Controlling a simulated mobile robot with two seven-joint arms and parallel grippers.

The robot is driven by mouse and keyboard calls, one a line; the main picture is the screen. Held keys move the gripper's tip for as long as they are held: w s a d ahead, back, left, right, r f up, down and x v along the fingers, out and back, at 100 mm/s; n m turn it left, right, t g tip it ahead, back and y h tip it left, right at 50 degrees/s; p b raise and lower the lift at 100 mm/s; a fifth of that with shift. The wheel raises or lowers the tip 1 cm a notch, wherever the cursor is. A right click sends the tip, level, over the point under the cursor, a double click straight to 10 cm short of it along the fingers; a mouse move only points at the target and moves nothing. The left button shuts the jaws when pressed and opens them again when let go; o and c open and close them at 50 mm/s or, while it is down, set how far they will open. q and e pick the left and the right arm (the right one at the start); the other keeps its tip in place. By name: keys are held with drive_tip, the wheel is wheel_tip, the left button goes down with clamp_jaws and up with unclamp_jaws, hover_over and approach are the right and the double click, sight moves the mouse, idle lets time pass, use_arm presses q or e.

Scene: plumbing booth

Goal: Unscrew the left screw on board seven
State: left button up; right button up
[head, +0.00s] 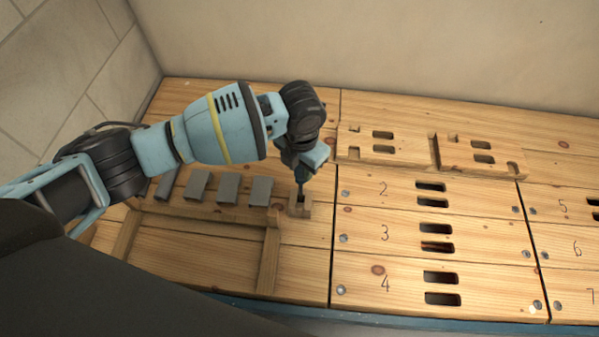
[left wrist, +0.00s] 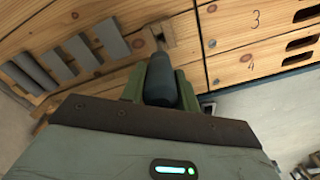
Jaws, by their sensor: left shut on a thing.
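My left gripper (head: 304,178) points down at the back middle of the bench. It is shut on a screwdriver, whose dark grey-blue handle (left wrist: 161,82) shows between the green fingers in the left wrist view. The screwdriver's shaft points down into a small wooden holder (head: 306,211); how deep the tip sits I cannot tell. My right gripper is not in view.
Several grey blocks (head: 228,188) lie in a row left of the holder, behind a wooden frame (head: 200,211). Boards two, three and four (head: 400,285) lie between the holder and board seven. Notched wooden pieces (head: 385,146) lie at the back. Walls stand behind and left.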

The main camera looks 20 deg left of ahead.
use_arm(q)
drive_tip(key=shift+r, duration=0.7)
drive_tip(key=shift+a+r+n, duration=0.15)
drive_tip(key=shift+r+n, duration=0.25)
drive_tip(key=shift+n, duration=0.3)
drive_tip(key=s+a+r+m, duration=0.3)
drive_tip(key=r+m, duration=0.3)
drive_tip(key=m, duration=0.5)
drive_tip(key=s+a+r+m, duration=0.3)
drive_tip(key=s+r+m, duration=0.2)
drive_tip(key=m, duration=0.6)
drive_tip(key=s+a+r+m, duration=0.3)
drive_tip(key=r+m, duration=0.5)
drive_tip(key=m, duration=0.3)
drive_tip(key=shift+s+a, duration=0.15)
drive_tip(key=shift+s, duration=0.75)
